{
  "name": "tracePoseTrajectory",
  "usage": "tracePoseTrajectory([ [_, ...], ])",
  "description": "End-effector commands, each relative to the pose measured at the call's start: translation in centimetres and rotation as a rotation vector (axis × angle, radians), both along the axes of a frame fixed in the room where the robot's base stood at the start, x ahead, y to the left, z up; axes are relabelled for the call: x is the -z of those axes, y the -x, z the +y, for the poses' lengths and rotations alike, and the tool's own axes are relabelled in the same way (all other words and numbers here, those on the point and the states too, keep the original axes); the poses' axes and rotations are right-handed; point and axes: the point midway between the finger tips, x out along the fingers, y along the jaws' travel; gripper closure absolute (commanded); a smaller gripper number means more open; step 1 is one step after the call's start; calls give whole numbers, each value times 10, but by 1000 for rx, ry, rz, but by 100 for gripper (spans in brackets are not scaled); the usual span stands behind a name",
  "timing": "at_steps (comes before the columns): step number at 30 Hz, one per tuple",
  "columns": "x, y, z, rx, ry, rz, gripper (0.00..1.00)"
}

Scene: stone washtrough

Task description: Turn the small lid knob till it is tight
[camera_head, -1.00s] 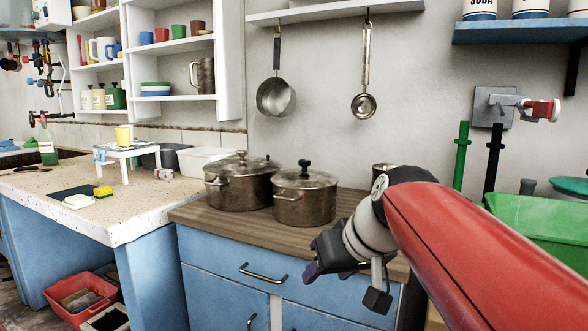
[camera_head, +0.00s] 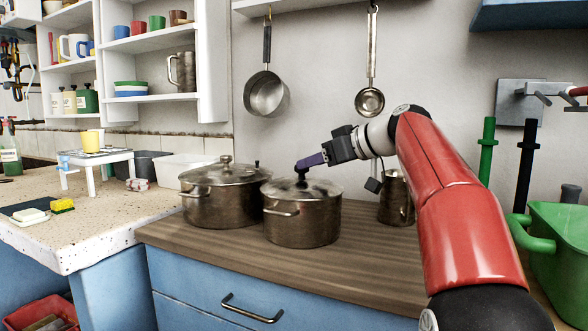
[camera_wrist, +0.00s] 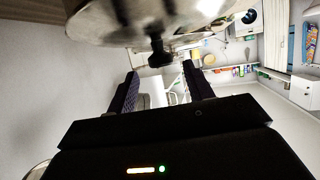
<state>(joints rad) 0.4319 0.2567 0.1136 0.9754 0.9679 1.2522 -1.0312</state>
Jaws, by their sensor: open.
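Two metal pots with glass lids stand side by side on the wooden counter. The right pot (camera_head: 302,222) carries a lid (camera_head: 318,187) with a small black knob (camera_head: 301,171) at its centre. My gripper (camera_head: 300,163) reaches in from the right, its purple fingers at the knob's height or just above. In the wrist view, my gripper (camera_wrist: 160,70) is open, and the dark knob (camera_wrist: 160,54) shows between and just beyond the two fingertips, apparently untouched. The lid (camera_wrist: 95,22) fills the top of that view. Whether the lid sits loose or tight cannot be seen.
The left pot (camera_head: 222,205) stands close beside the right one. A metal jug (camera_head: 396,198) stands behind my arm. A pan (camera_head: 266,94) and a ladle (camera_head: 369,101) hang on the wall above. The front of the wooden counter (camera_head: 230,252) is clear.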

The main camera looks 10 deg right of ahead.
Motion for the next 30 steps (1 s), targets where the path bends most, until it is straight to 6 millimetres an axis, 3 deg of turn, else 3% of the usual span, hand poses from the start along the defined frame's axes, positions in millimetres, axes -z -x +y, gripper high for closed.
tracePoseTrajectory([
  [10, 20, -37, 32, 0, -1, 2, 48],
  [22, 24, -43, 37, 3, 0, 2, 48],
  [30, 24, -43, 37, 2, -1, 3, 84],
])
